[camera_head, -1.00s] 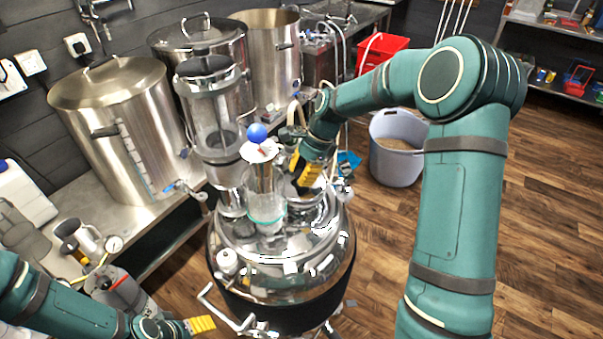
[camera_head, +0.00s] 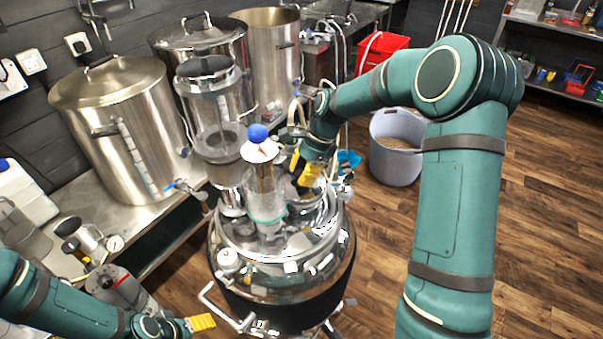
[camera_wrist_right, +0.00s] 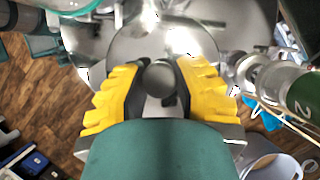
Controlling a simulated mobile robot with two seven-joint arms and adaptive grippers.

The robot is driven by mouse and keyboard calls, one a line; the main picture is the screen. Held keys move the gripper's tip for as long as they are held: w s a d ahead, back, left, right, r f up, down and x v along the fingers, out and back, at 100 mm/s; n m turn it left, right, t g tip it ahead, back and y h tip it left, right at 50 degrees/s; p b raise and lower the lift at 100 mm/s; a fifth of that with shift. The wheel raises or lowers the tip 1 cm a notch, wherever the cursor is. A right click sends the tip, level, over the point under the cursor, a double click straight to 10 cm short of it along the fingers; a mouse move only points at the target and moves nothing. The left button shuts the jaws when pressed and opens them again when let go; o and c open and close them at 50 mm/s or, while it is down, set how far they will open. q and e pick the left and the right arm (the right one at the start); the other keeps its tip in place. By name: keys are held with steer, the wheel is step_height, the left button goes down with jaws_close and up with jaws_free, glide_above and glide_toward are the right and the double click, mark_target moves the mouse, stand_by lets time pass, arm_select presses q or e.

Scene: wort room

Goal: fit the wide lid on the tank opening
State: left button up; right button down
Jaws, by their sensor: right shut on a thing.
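The shiny steel tank (camera_head: 285,268) stands on the floor in the middle of the head view. My right gripper (camera_head: 306,174) is over the right side of its top. In the right wrist view, the yellow fingers of my right gripper (camera_wrist_right: 158,85) are shut on the dark round knob of the wide lid (camera_wrist_right: 150,45), a shiny metal disc. The lid lies over the tank top; the opening is hidden, and I cannot tell whether the lid is seated or just above it.
A clear cylinder with a blue ball (camera_head: 257,133) stands on the tank, close left of my right gripper. A steel pot (camera_head: 125,125) and a clear vessel (camera_head: 212,108) stand behind at left.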

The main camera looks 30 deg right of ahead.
steer(key=shift+f, duration=0.4)
steer(key=c, duration=1.1)
jaws_free()
steer(key=p+v, duration=0.4)
steer(key=v, duration=0.2)
steer(key=shift+p, duration=0.3)
steer(key=shift+p+v, duration=0.95)
steer(key=shift+v, duration=1.6)
steer(key=shift+s, duration=0.1)
